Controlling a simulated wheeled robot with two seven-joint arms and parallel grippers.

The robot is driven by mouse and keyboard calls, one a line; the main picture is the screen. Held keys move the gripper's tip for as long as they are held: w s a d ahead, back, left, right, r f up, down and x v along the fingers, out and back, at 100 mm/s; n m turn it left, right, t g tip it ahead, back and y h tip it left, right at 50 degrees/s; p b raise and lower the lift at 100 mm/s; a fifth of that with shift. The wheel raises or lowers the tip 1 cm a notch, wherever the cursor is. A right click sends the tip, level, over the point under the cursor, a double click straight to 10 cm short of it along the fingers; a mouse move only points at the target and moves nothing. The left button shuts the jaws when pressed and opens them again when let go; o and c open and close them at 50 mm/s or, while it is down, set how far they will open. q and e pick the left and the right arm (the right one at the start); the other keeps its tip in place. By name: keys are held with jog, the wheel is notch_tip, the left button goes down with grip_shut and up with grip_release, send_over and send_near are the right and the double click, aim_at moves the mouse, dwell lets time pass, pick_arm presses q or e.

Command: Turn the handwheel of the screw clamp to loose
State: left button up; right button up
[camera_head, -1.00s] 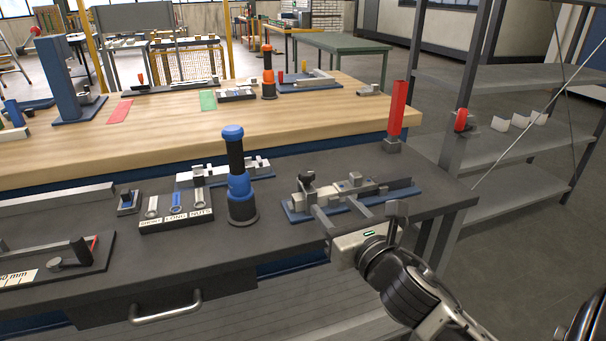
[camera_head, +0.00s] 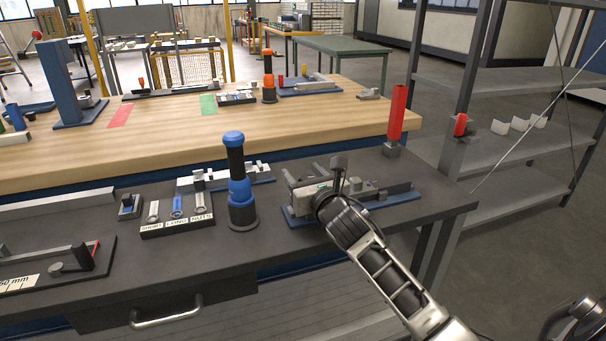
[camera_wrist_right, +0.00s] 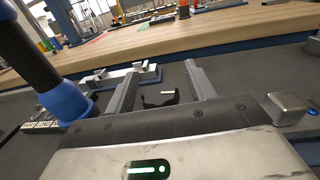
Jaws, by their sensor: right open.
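The screw clamp fixture sits on a blue base plate (camera_head: 404,198) near the right end of the dark bench; its grey bar (camera_head: 395,188) shows right of my gripper. My right gripper (camera_head: 304,173) is over the fixture's left part and hides much of it, including the dark knob there. In the right wrist view the two fingers (camera_wrist_right: 161,82) are spread apart. A dark curved part with a pale pin (camera_wrist_right: 160,99), possibly the handwheel, lies between them, and I cannot tell whether they touch it.
A blue and black upright tool (camera_head: 240,185) stands close left of the fixture. A labelled tray (camera_head: 178,229) and a blue-based rail (camera_head: 262,177) are beside it. A red post (camera_head: 396,112) stands behind right. The bench front is clear.

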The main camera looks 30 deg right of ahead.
jog(key=shift+w, duration=0.1)
jog(key=c, duration=1)
jog(key=shift+o, duration=0.2)
jog(key=shift+n+y+p, duration=0.3)
